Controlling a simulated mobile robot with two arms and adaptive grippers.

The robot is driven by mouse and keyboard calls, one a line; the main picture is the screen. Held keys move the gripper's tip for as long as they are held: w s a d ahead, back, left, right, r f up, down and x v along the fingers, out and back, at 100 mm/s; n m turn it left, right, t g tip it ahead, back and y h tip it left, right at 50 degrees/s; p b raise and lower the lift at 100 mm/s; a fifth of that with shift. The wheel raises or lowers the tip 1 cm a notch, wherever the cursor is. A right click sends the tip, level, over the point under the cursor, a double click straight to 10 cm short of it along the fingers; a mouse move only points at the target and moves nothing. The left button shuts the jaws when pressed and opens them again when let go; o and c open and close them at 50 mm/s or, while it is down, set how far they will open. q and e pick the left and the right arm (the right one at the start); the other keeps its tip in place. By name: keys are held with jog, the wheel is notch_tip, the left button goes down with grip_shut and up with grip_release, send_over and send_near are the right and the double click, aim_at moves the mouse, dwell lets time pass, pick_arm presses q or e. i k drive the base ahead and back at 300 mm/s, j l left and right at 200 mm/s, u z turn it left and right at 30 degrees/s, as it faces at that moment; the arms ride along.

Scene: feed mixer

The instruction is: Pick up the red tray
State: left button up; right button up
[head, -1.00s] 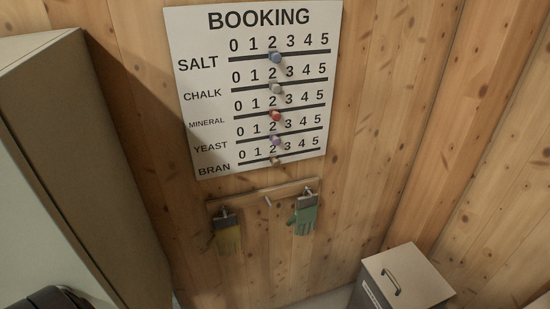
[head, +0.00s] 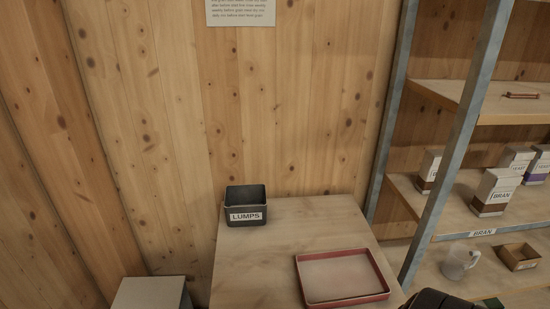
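The red tray (head: 386,275) lies flat on a light wooden table (head: 255,272), near its front right part. It is shallow, with a red rim and a pale inside, and looks empty. A dark part of my own arm or gripper shows at the bottom edge, just right of the tray. Its fingers are not visible, and neither gripper can be made out.
A black bin labelled LUMPS (head: 246,206) stands at the table's back left. The table's middle is clear.

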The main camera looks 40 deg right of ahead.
aim_at(332, 280)
jog(key=k+l+z, duration=0.1)
jog(key=z, duration=1.7)
jog(key=l+u, duration=0.1)
jog(key=u, duration=0.65)
jog(key=l+u, duration=0.2)
jog(key=u, duration=0.2)
jog(key=l+u, duration=0.1)
jog(key=u, duration=0.3)
